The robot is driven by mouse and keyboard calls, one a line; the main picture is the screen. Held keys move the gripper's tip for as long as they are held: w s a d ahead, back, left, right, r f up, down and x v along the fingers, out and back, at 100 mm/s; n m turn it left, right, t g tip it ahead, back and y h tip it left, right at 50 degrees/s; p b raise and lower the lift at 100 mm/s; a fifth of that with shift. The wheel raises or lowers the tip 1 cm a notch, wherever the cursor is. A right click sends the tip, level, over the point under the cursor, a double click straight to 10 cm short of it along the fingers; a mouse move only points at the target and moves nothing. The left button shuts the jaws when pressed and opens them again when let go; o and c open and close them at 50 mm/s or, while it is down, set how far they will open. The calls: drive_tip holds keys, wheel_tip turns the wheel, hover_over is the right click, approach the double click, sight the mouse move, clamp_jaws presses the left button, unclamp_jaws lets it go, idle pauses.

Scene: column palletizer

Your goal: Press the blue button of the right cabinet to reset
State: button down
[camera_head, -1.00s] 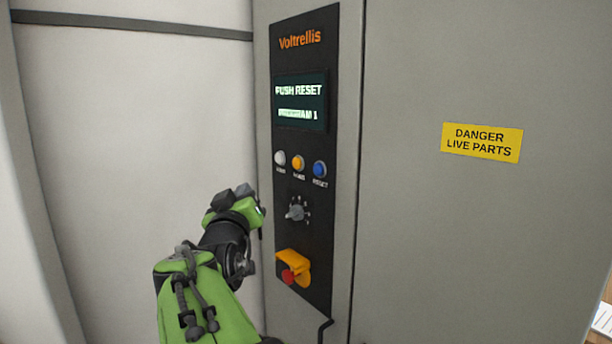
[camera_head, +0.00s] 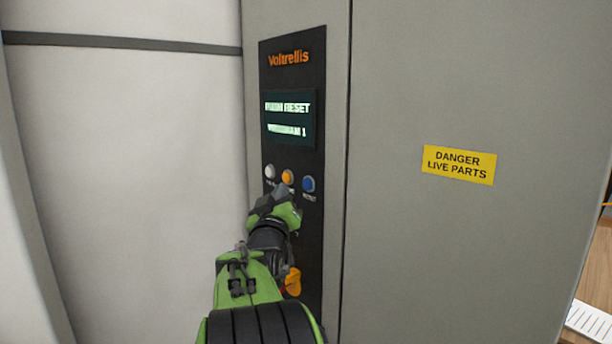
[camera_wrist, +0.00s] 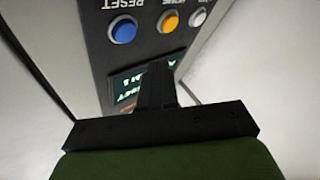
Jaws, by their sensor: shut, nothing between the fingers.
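The blue button (camera_head: 308,184), labelled RESET, is the rightmost of three buttons on the black panel (camera_head: 318,60) of the grey cabinet. It also shows in the wrist view (camera_wrist: 123,31), at the upper left. My gripper (camera_head: 279,194) is shut and empty, just below and left of the blue button in the head view. Its fingertips overlap the area under the orange button (camera_head: 287,177). In the wrist view the shut fingers (camera_wrist: 158,75) lie below the button row and apart from the blue button in the picture. Whether they touch the panel I cannot tell.
A white button (camera_head: 270,171) is left of the orange one. An orange guard (camera_head: 293,281) lower on the panel is partly hidden by my arm. The cabinet door with a yellow danger label (camera_head: 459,165) is to the right.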

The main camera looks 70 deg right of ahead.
sight(307, 184)
drive_tip(key=shift+s+d+p, duration=0.25)
drive_tip(key=shift+s+d, duration=0.2)
drive_tip(key=shift+d, duration=0.35)
drive_tip(key=shift+s+d+p, duration=0.25)
drive_tip(key=shift+s+d, duration=0.15)
drive_tip(key=shift+d, duration=0.4)
idle(0.7)
drive_tip(key=shift+s+d, duration=0.2)
drive_tip(key=shift+d, duration=0.2)
drive_tip(key=shift+s+d, duration=0.15)
drive_tip(key=shift+d, duration=0.15)
idle(0.6)
drive_tip(key=shift+a, duration=0.1)
drive_tip(key=shift+w+a+b, duration=0.35)
drive_tip(key=shift+a+b, duration=0.25)
drive_tip(key=shift+b, duration=0.3)
